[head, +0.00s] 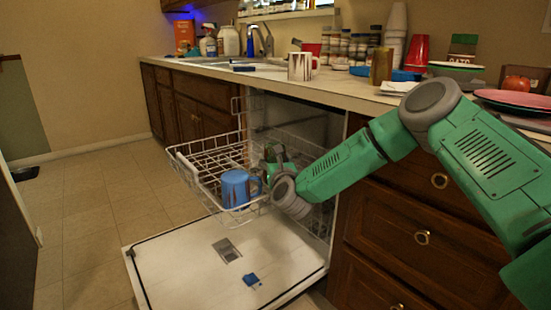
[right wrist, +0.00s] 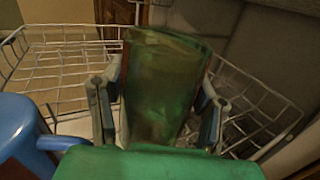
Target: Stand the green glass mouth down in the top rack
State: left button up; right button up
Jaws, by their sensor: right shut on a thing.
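The green glass (right wrist: 165,85) is between the two fingers of my right gripper (right wrist: 158,100) in the right wrist view. The gripper is shut on its sides, and I cannot tell which end is the mouth. In the head view my right gripper (head: 275,163) is at the right side of the pulled-out top rack (head: 192,160). There the glass is small, dark and mostly hidden by my arm. The white wire rack also shows behind the glass in the right wrist view (right wrist: 62,72); contact between them is unclear. My left gripper is not in view.
A blue mug (head: 236,189) stands in the front of the rack, close left of my gripper; it also shows in the right wrist view (right wrist: 16,130). The rack's left and back look empty. The open dishwasher door (head: 185,262) lies below. The cluttered counter (head: 335,92) is above.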

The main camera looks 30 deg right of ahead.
jog(key=f, duration=0.2)
jog(key=shift+s+a+f, duration=0.1)
jog(key=shift+s+f, duration=0.2)
jog(key=shift+f, duration=0.05)
jog(key=o, duration=1.4)
jog(key=r, duration=1.2)
jog(key=shift+w, duration=0.35)
jog(key=shift+r, duration=0.2)
